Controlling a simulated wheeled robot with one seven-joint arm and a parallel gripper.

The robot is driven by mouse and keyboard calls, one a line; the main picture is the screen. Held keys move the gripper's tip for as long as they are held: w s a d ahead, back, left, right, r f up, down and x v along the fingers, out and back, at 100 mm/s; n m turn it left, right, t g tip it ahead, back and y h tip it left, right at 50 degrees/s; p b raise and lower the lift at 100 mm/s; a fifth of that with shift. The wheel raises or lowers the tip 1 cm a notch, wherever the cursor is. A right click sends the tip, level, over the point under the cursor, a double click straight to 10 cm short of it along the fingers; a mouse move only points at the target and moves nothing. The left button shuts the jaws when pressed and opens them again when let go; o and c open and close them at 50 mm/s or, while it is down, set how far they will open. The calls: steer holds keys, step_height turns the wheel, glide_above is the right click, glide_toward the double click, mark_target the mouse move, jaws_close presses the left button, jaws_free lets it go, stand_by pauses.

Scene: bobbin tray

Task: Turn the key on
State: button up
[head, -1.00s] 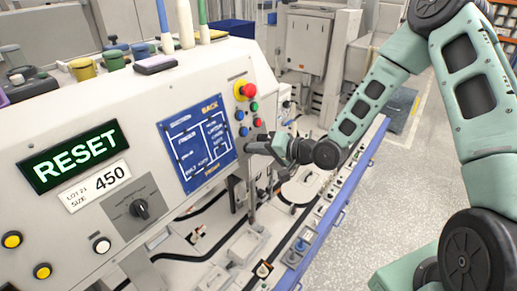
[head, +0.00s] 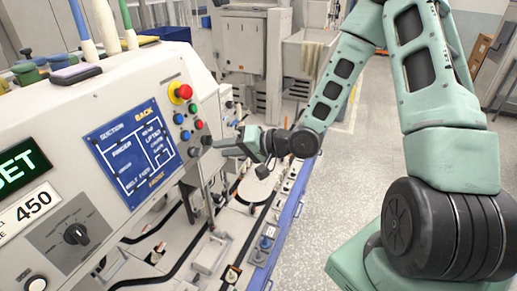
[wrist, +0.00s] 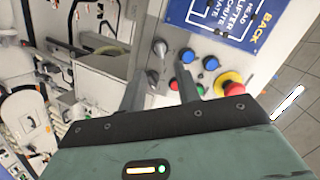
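A small grey key switch (wrist: 159,48) sits on the machine's panel near the coloured buttons in the wrist view, with a dark grey key-like piece (wrist: 152,77) just below it. My gripper (wrist: 161,72) is open, with one finger on each side of this area and a gap between them. I cannot tell whether either finger touches the key. In the head view my gripper (head: 219,144) reaches the right edge of the panel, below the buttons. The key is hard to make out there, partly hidden by the fingertips.
A red emergency button (head: 180,93) on a yellow collar sits above blue, green and red buttons (head: 186,134). A blue screen (head: 133,153) and a selector knob (head: 76,234) are to the left. Below the gripper lies a cluttered machine bed (head: 210,254). Open floor is on the right.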

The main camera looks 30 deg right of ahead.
steer(key=p+v, duration=0.8)
steer(key=v, duration=0.2)
steer(key=shift+p, duration=0.35)
